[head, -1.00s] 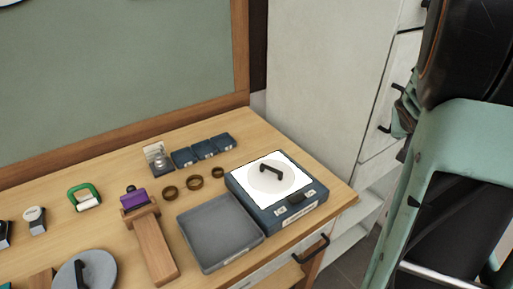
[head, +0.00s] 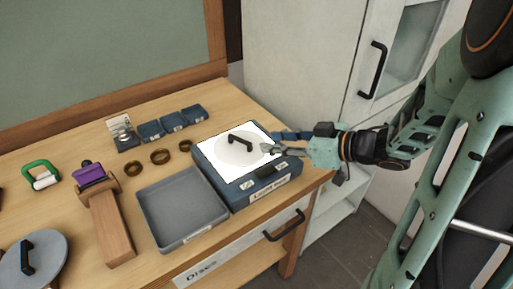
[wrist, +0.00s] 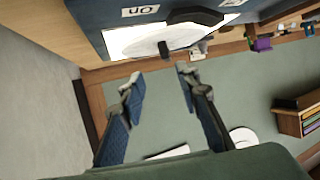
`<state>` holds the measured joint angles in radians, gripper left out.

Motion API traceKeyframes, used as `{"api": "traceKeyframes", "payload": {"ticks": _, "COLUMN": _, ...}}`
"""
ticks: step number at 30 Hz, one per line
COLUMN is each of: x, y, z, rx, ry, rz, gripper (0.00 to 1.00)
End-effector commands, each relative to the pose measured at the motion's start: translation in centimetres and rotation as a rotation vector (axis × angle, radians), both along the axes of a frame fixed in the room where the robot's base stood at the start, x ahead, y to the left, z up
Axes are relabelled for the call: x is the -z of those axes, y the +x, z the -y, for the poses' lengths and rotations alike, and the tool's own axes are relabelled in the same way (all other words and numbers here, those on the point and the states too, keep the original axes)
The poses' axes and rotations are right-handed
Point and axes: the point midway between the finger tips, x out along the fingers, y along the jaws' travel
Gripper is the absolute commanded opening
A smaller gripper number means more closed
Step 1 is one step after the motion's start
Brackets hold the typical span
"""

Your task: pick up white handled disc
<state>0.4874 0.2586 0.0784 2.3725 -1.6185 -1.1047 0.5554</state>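The white handled disc (head: 228,155) lies flat on the bright white top of a dark blue box, with its black bar handle (head: 240,141) upward. In the wrist view the black handle (wrist: 164,48) shows near the top, beyond my fingertips, against the white panel (wrist: 128,42). My gripper (head: 276,143) is at the right edge of the box, to the right of the disc and apart from the handle. Its two fingers are spread with nothing between them, as the wrist view also shows (wrist: 158,78).
The blue box (head: 265,188) has a black switch (head: 271,170) at its front. An empty grey tray (head: 207,233) stands to its left. Bronze rings (head: 160,157) and small blue boxes (head: 172,122) lie behind. A tall white cabinet (head: 300,60) stands at the back right.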

Motion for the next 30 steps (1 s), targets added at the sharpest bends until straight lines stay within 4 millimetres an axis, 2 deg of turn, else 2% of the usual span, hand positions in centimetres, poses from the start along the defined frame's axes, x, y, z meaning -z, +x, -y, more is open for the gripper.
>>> {"api": "traceKeyframes", "payload": {"ticks": 3, "x": 0.3, "y": -0.2, "z": -1.5, "rx": -0.032, "ry": 0.016, "rz": 0.003, "gripper": 0.30}}
{"api": "traceKeyframes", "payload": {"ticks": 10, "x": 1.6, "y": 1.7, "z": -4.3, "rx": -0.032, "ry": 0.015, "rz": 0.002, "gripper": 0.30}}
{"api": "traceKeyframes", "payload": {"ticks": 17, "x": 2.3, "y": 2.7, "z": -5.6, "rx": -0.029, "ry": 0.015, "rz": 0.002, "gripper": 0.30}}
{"api": "traceKeyframes", "payload": {"ticks": 24, "x": 3.6, "y": 4.4, "z": -8.4, "rx": -0.029, "ry": 0.015, "rz": 0.002, "gripper": 0.30}}
{"api": "traceKeyframes", "payload": {"ticks": 30, "x": 3.9, "y": 5.0, "z": -9.1, "rx": -0.026, "ry": 0.014, "rz": 0.003, "gripper": 0.30}}
